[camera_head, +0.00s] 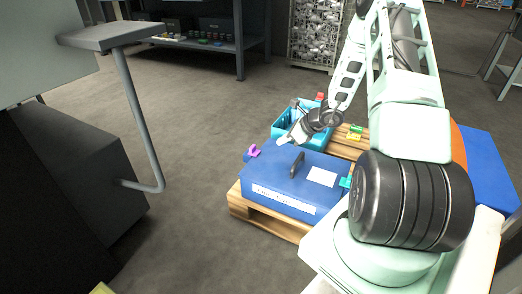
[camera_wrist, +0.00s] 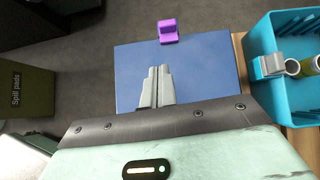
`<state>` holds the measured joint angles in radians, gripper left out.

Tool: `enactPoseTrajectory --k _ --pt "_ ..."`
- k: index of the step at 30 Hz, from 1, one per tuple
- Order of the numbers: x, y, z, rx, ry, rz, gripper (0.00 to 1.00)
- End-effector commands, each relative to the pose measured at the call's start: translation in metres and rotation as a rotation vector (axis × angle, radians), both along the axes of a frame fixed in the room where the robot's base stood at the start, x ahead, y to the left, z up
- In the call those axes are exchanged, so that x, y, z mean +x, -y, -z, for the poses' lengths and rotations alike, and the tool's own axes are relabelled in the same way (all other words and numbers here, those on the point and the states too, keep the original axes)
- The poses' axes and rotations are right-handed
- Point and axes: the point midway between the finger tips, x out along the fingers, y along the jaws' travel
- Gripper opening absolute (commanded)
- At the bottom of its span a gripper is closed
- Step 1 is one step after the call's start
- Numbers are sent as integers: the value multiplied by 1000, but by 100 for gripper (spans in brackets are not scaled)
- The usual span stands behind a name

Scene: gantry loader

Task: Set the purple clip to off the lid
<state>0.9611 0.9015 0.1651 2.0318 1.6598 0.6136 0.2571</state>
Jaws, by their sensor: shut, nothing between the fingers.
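The purple clip (camera_head: 254,150) sits at the left edge of the blue lid (camera_head: 280,181), and in the wrist view it stands at the lid's far edge (camera_wrist: 168,32). It looks upright; whether it grips the lid I cannot tell. My gripper (camera_head: 284,140) is shut and empty, apart from the clip and to its right in the head view. In the wrist view its closed fingertips (camera_wrist: 159,70) appear over the blue lid (camera_wrist: 210,70), short of the clip. A teal clip (camera_head: 345,182) is at the lid's right edge.
The lid has a dark handle (camera_head: 297,164) and a white label. The box stands on a wooden pallet (camera_head: 240,205). A cyan crate (camera_head: 284,129) with items inside stands behind it. Green and yellow pieces (camera_head: 355,131) lie on the pallet.

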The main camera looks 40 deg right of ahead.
Motion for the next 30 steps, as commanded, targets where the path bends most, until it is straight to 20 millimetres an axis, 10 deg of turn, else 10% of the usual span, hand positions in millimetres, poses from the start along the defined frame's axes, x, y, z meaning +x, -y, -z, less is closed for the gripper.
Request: enactPoseTrajectory --k 16,30 --pt "-4 17 15 19 -7 76 0" --pt "53 -4 80 20 -6 72 0"
